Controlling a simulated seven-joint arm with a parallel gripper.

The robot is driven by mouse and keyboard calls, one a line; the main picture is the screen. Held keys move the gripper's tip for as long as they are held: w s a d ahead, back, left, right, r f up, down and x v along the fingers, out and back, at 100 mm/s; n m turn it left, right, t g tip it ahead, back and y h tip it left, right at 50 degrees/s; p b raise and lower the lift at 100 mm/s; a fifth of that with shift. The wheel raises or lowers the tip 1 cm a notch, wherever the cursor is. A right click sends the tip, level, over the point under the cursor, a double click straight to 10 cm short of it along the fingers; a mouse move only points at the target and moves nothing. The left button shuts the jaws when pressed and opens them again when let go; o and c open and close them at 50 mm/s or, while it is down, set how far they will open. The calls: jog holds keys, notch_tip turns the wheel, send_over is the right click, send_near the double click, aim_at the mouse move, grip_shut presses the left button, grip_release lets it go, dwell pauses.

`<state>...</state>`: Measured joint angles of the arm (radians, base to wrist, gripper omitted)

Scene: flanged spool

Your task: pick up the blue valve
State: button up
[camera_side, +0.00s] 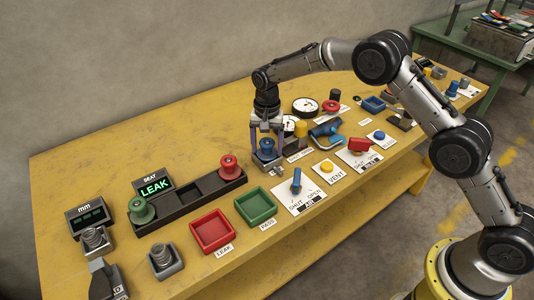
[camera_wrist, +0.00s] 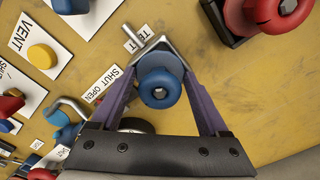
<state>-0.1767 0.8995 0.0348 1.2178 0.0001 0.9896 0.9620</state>
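The blue valve (camera_wrist: 160,87) is a small flanged spool standing upright in a grey metal holder (camera_wrist: 156,47) beside the TEST label. In the side view the valve (camera_side: 267,146) is below my wrist, between the two fingers of my gripper (camera_side: 267,152). In the wrist view the fingers of my gripper (camera_wrist: 160,80) reach down on either side of the valve. They look open around it, with a narrow gap on each side; its lower part is partly hidden.
A red valve (camera_side: 229,167) and a green valve (camera_side: 142,210) stand in a dark rack (camera_side: 174,217) on the left. Red (camera_side: 212,232) and green (camera_side: 256,206) trays lie in front.

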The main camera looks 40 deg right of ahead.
grip_shut()
jog(key=shift+r, duration=0.1)
jog(key=shift+r, duration=0.15)
jog(key=shift+r, duration=0.65)
jog(key=s+d+r, duration=0.2)
jog(key=s+r, duration=0.9)
jog(key=s, duration=0.2)
jog(key=shift+s+d+r, duration=0.2)
jog(key=shift+s+d, duration=0.05)
jog(key=shift+s, duration=0.15)
